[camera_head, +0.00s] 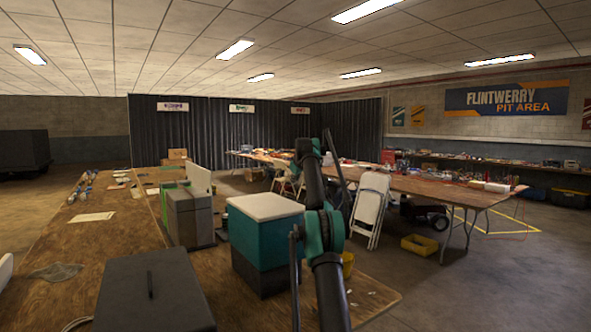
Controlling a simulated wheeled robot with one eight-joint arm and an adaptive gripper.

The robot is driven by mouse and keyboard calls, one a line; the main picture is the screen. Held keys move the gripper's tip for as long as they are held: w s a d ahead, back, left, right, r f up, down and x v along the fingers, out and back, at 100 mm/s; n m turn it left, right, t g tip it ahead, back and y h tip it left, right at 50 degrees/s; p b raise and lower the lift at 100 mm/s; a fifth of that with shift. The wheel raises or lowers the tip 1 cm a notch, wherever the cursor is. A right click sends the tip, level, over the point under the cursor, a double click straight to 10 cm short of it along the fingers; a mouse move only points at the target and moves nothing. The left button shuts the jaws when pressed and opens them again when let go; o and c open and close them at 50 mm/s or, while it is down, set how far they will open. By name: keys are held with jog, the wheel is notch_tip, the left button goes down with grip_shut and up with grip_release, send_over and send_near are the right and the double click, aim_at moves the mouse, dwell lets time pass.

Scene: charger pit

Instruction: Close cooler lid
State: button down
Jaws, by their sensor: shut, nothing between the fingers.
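A teal box-shaped cooler (264,238) with a dark base stands on the wooden table right of centre. Its off-white lid (265,207) appears to lie flat on top. Behind the grey-green box left of it, a pale panel (199,178) stands upright and tilted beside a green box (166,201); I cannot tell if it is a raised lid. My dark arm with teal joints rises in front of the cooler's right side and hides part of it. I cannot make out my gripper's fingers.
A grey-green box (190,217) stands left of the cooler. A dark box (154,292) is at the near front. Papers (91,217) lie on the left tabletop. Past the table's right edge are a white folding chair (369,208), a yellow bin (419,244) and a long cluttered table (430,187).

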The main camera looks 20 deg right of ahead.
notch_tip(320, 180, down, 8)
jog(key=d+m+g+y, duration=0.1)
jog(key=d+y, duration=0.1)
jog(key=shift+w+m+y, duration=0.25)
jog(key=shift+m+y, duration=0.05)
jog(key=shift+y, duration=0.1)
